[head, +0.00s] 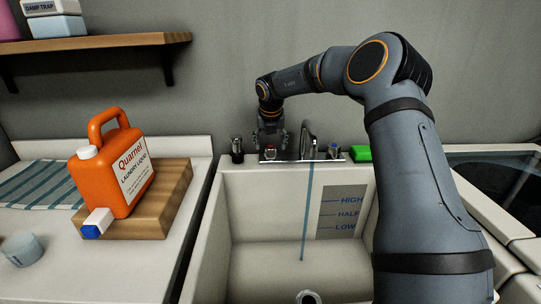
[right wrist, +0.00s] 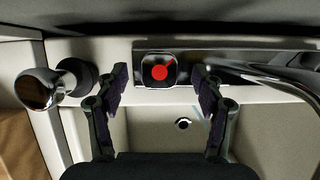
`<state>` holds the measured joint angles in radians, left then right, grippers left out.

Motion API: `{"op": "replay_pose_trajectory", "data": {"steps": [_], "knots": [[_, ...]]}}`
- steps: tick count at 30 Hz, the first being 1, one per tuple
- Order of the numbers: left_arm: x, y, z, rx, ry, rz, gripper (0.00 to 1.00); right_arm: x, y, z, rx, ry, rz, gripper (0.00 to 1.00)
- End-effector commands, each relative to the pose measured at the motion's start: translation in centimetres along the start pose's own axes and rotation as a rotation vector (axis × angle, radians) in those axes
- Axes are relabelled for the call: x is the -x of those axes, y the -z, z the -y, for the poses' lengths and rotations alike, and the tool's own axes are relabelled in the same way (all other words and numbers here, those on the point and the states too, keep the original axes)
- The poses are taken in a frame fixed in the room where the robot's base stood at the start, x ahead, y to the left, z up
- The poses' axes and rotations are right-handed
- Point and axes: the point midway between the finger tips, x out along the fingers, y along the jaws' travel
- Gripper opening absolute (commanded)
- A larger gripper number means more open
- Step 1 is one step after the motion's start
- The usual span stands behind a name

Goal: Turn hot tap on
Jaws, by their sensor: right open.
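The hot tap (right wrist: 160,72), a squarish chrome knob with a red disc on top, sits on the chrome tap plate at the back of the sink. It also shows low under my right gripper in the head view (head: 270,154). My right gripper (right wrist: 165,80) is open, one finger on each side of the hot tap, with visible gaps and nothing held. In the head view the right gripper (head: 270,138) points down over the sink's back ledge. The cold tap (head: 334,151), marked blue, stands right of the chrome spout (head: 308,140). My left gripper is out of view.
A thin blue streak (head: 306,205) runs from the spout into the basin (head: 265,235). A chrome-and-black fitting (head: 237,150) stands left of the hot tap; a green sponge (head: 361,153) lies right. An orange laundry jug (head: 110,165) stands on a wooden block (head: 180,190).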

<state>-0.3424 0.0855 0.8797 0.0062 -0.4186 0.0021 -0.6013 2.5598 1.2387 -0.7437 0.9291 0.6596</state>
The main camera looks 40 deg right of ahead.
Motion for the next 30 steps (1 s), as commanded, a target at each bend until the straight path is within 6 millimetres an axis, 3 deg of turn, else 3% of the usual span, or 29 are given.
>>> {"op": "replay_pose_trajectory", "data": {"steps": [1, 9, 15, 20, 30], "knots": [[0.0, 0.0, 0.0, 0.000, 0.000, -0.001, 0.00, 1.0, 0.4, 0.0, 0.001, -0.003, 0.000, 0.69], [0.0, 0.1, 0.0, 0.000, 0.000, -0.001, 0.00, 3.4, 6.7, -0.1, 0.004, -0.002, -0.002, 0.69], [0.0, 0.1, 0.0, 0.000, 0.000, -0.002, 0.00, 4.8, 10.0, -0.1, 0.002, 0.001, 0.000, 0.69], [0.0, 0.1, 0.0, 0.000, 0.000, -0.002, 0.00, 5.1, 11.0, -0.1, 0.001, 0.002, 0.000, 0.69], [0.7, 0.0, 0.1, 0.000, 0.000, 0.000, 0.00, 5.1, 11.0, -0.5, 0.020, -0.025, -0.007, 0.69]]}}
